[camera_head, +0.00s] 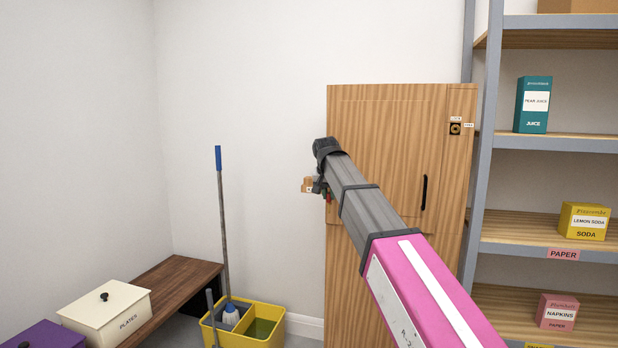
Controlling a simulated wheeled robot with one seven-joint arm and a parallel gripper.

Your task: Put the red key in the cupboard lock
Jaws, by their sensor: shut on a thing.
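The wooden cupboard (386,115) stands against the back wall with its door shut. Its dark lock (455,129), with a brass-coloured centre, is at the upper right, beside small white labels. My gripper (314,186) is at the cupboard's left edge, well left of the lock and lower than it. It is shut on a small tan block (308,184) with a white label, which shows against the white wall. A tiny red spot shows beside the gripper; I cannot tell whether it is the red key. My arm hides part of the cupboard door.
A grey shelf rack (552,143) with boxes stands close on the right. A yellow mop bucket (272,342) and a blue-tipped pole (221,200) stand left of the cupboard. A low brown bench (185,280) is further left, near a cream plates box (105,305).

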